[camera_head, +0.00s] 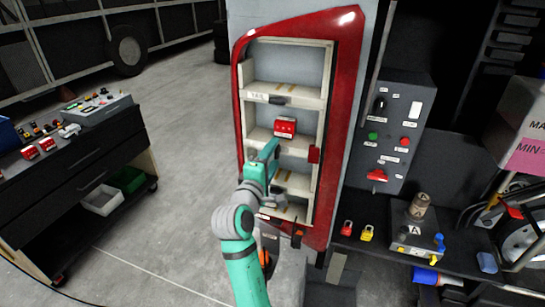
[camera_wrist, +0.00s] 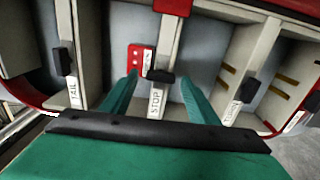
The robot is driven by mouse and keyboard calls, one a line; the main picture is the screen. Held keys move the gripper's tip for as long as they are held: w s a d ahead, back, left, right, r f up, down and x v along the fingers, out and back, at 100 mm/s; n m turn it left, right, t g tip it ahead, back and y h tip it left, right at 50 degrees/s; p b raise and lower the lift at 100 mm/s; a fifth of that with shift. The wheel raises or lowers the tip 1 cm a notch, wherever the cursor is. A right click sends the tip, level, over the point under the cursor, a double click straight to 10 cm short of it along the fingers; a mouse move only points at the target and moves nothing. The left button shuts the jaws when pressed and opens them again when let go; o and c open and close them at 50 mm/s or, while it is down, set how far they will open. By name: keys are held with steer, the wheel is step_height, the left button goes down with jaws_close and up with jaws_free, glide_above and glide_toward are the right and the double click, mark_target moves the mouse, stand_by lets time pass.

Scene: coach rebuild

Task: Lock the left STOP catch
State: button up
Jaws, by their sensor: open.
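The STOP label (camera_wrist: 156,103) is on a pale shelf edge in the wrist view. The black STOP catch (camera_wrist: 160,76) sits just beyond it, its bar lying across the shelf edge. My gripper (camera_wrist: 160,79) is open and empty, with one teal finger on each side of the catch in the picture. I cannot tell whether the fingers reach around it or touch it. In the head view my gripper (camera_head: 270,152) is at the front of the red-framed cabinet (camera_head: 345,90) and hides the STOP catch there.
The TAIL catch (camera_wrist: 65,62) and TURN catch (camera_wrist: 250,90) stand along their shelf edges. A red block (camera_wrist: 139,58) sits between TAIL and STOP. A red piece (camera_head: 314,154) is on the cabinet's right upright. A control box (camera_head: 390,130) is to the right, a drawer bench (camera_head: 75,165) left.

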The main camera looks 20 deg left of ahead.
steer(key=s, duration=1)
steer(key=shift+s+a, duration=0.2)
steer(key=shift+s, duration=0.2)
steer(key=s+d+f+m+g+y, duration=0.1)
steer(key=s+d+f+m, duration=0.15)
steer(key=s+f, duration=0.45)
steer(key=s+d+f+m+y, duration=0.1)
steer(key=s+d+f+m, duration=0.15)
steer(key=f, duration=0.75)
steer(key=s+d+f+m+g+y, duration=0.1)
steer(key=s+d+f+m, duration=0.1)
steer(key=s+d+f, duration=0.5)
steer(key=s+d+f+m, duration=0.1)
steer(key=s+d+m, duration=0.1)
steer(key=s, duration=0.6)
steer(key=s+d+f+m+h, duration=0.1)
steer(key=s+d+f+m, duration=0.1)
steer(key=s+m, duration=0.3)
steer(key=s+d+f+m+h, duration=0.1)
steer(key=s+d+m, duration=0.2)
steer(key=s, duration=0.8)
steer(key=shift+s+d+f+m+g, duration=0.2)
steer(key=shift+d+m+g, duration=0.15)
steer(key=shift+d, duration=0.25)
